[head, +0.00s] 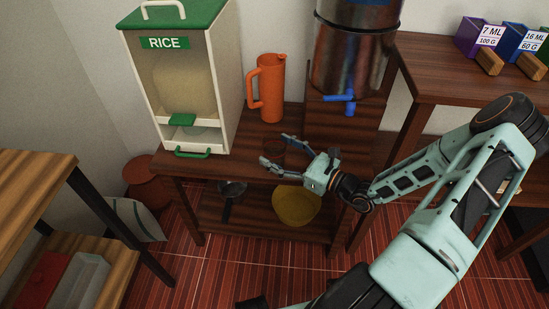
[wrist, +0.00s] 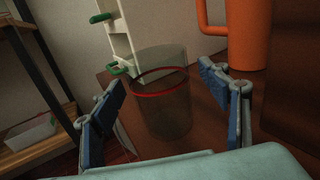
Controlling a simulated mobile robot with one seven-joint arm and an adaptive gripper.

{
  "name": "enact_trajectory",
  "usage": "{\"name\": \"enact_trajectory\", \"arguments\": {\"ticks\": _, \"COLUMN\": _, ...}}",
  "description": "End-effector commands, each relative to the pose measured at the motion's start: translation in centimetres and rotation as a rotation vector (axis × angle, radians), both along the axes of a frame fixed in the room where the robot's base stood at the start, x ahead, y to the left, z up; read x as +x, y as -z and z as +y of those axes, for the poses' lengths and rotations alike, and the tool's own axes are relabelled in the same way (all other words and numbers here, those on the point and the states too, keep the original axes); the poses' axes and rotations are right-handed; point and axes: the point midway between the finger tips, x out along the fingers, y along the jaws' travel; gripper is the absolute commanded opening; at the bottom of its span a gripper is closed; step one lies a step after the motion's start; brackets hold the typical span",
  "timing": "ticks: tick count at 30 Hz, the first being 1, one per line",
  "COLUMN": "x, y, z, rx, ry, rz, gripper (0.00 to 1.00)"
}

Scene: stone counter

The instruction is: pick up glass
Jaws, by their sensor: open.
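The glass (wrist: 162,110) is a dark, see-through tumbler with a red band near its rim. It stands on the wooden table between my fingers in the wrist view. In the head view the glass (head: 271,157) is small and dim, near the table's front edge. My gripper (head: 278,152) reaches in from the right, with its fingers open on either side of the glass. In the wrist view my gripper (wrist: 172,105) has its two blue-padded fingers spread wide, with visible gaps to the glass. I cannot tell whether the fingertips reach fully around it.
A rice dispenser (head: 188,85) stands at the table's left and an orange pitcher (head: 268,92) behind the glass. A metal tank (head: 350,60) with a blue tap (head: 341,98) is at the right. A yellow bowl (head: 297,206) and a dark pan (head: 231,189) sit on the lower shelf.

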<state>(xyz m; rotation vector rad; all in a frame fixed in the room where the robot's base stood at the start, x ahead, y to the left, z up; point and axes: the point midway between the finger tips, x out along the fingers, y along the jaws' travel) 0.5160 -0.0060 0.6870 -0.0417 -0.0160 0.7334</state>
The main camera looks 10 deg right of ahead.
Motion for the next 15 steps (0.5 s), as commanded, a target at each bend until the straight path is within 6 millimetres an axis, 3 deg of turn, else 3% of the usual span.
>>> {"name": "enact_trajectory", "arguments": {"ticks": 10, "x": 0.81, "y": -0.06, "z": 0.71, "rx": -0.001, "ry": 0.001, "rz": -0.001, "gripper": 0.69}}
{"name": "enact_trajectory", "arguments": {"ticks": 15, "x": 0.81, "y": -0.06, "z": 0.70, "rx": -0.001, "ry": 0.001, "rz": -0.001, "gripper": 0.51}}
